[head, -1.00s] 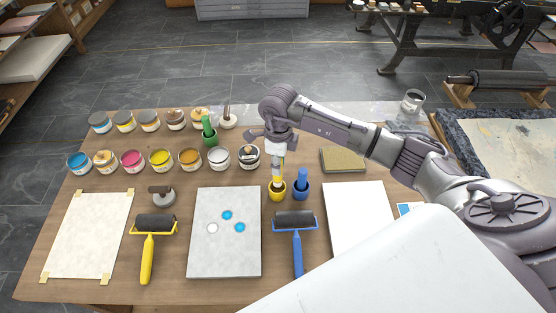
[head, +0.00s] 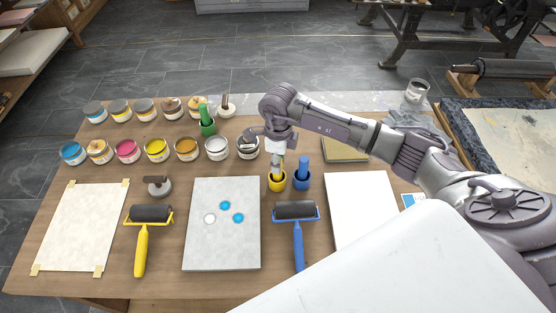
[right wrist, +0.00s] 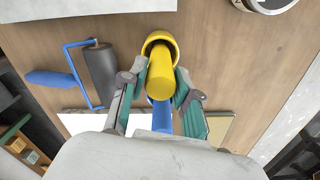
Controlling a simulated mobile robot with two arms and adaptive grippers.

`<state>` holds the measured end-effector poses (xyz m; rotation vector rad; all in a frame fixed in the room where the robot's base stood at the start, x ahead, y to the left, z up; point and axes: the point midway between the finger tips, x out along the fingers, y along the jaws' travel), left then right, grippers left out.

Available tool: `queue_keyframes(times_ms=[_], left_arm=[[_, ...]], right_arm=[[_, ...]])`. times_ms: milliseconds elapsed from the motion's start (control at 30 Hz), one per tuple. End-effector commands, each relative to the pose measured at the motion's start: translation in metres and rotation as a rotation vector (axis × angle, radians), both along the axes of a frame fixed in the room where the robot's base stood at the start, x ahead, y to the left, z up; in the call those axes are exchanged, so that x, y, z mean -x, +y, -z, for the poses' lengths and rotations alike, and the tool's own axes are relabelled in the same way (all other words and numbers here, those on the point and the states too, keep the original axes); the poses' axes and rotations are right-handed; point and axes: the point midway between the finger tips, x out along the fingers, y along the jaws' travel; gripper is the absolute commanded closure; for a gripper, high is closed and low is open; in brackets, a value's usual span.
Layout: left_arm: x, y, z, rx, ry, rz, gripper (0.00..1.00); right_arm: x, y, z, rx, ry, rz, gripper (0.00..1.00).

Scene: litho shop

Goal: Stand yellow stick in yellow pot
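The yellow pot (head: 277,183) stands on the table just left of the blue pot (head: 301,184), which has a blue stick (head: 303,165) upright in it. My right gripper (head: 278,160) points down over the yellow pot. The stick's far end is inside the mouth of the yellow pot (right wrist: 162,37). Whether it touches the bottom is hidden. My left gripper is not in view.
Rows of ink jars (head: 156,150) and a green pot (head: 207,128) stand behind and left. A grey slab (head: 222,252), a yellow-handled roller (head: 142,250) and a blue-handled roller (head: 298,245) lie in front. A sponge-like block (head: 343,151) lies to the right.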

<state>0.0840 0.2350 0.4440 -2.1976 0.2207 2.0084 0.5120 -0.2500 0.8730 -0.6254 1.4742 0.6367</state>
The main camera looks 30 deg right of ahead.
Motion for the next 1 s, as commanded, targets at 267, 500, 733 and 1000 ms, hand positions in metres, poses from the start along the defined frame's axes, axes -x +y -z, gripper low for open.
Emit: queue_keyframes(times_ms=[267, 500, 733, 1000], left_arm=[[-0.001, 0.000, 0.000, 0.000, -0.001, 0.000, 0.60], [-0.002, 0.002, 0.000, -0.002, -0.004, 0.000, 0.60], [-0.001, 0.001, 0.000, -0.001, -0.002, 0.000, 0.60], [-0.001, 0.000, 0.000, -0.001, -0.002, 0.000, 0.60]], right_arm=[[0.000, 0.000, 0.000, 0.000, 0.000, 0.000, 0.44], [-0.001, 0.000, -0.006, 0.000, -0.001, 0.000, 0.44], [-0.002, -0.001, -0.048, -0.001, -0.006, -0.001, 0.44], [-0.001, -0.001, -0.100, 0.000, -0.003, -0.001, 0.44]])
